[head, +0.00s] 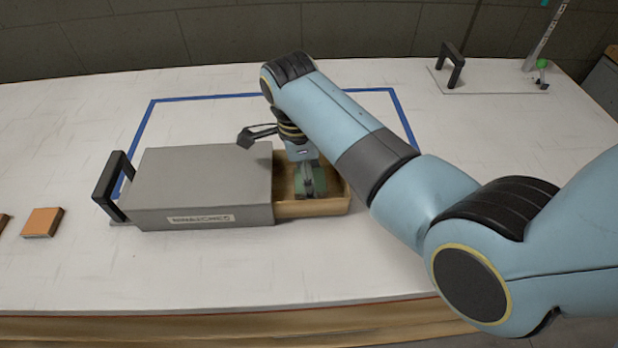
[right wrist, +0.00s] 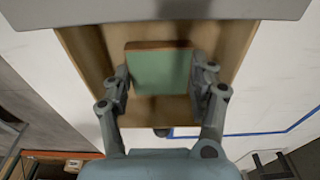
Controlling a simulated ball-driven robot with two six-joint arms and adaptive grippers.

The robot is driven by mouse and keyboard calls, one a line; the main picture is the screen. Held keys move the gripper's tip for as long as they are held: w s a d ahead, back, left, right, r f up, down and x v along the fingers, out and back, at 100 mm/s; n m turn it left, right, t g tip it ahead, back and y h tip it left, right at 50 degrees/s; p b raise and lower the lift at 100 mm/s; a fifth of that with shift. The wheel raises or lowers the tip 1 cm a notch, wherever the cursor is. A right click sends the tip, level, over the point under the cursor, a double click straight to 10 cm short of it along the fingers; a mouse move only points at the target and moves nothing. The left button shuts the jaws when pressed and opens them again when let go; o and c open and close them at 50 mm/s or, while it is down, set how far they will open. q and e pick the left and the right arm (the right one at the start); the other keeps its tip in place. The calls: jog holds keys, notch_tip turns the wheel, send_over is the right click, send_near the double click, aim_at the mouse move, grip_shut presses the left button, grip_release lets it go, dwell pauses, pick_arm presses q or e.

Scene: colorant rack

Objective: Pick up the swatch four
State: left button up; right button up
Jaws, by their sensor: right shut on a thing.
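A green swatch with a brown edge lies between the fingers of my right gripper (right wrist: 160,90) in the right wrist view. My right gripper is shut on this green swatch (right wrist: 160,72), with one finger at each side. Both are inside the open wooden drawer (right wrist: 235,45). In the head view the right gripper (head: 310,182) reaches down into the drawer (head: 315,207), and the green swatch is mostly hidden behind the fingers. I cannot read any number on the swatch. My left gripper is not in view.
The grey box (head: 205,180) with a label and a black handle (head: 113,185) stands left of the drawer. An orange swatch (head: 42,222) lies on the table at the far left. Blue tape (head: 220,97) marks the table behind. A clear lid-like plate with a black handle (head: 452,66) lies back right.

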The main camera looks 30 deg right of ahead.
notch_tip(320, 180, up, 3)
jog(key=s+d+r, duration=0.2)
jog(key=s+r, duration=0.5)
jog(key=s, duration=0.4)
jog(key=shift+s, duration=0.25)
